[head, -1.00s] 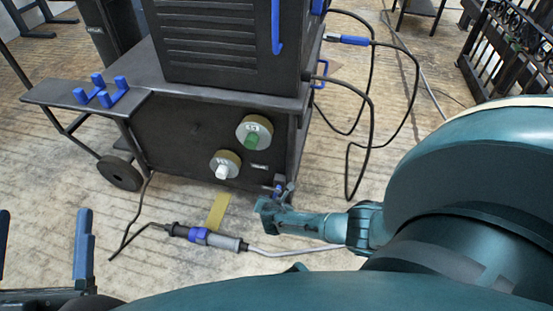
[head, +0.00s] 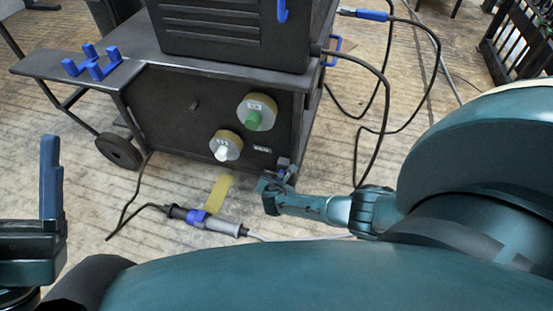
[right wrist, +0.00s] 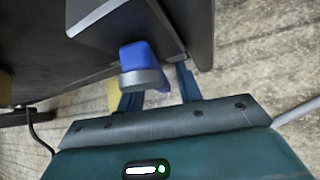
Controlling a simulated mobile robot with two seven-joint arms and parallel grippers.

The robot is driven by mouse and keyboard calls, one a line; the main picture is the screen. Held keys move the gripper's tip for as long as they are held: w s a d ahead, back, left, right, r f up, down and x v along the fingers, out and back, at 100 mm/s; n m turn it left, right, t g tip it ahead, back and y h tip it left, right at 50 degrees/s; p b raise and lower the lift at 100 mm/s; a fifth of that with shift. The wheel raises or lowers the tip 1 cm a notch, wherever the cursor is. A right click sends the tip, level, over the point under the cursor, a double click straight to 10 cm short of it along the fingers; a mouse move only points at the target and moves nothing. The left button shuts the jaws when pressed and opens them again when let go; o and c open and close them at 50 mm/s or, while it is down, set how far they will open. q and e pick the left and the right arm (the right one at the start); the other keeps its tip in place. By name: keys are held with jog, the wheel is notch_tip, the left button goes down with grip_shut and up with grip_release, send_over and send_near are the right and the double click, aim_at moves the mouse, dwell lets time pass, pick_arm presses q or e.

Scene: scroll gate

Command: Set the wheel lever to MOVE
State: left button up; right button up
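The wheel lever (right wrist: 146,62), blue with a grey end, sits low at the welding cart's (head: 165,130) near right corner. It also shows small in the head view (head: 283,173). My right gripper (right wrist: 158,84) is at the lever with its fingers apart. In the right wrist view the lever hangs in front of the left finger and partly hides it; the right finger stands clear of it. I cannot tell whether they touch. My left gripper (head: 49,180) is at the lower left, away from the cart; one raised blue finger shows, the other is out of frame.
The cart carries a dark welding machine (head: 235,40) and a blue bracket (head: 93,64). A torch (head: 205,220) lies on the floor by a yellow strip (head: 219,192). Cables (head: 385,100) hang at right.

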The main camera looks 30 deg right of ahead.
grip_shut()
dwell(0.5)
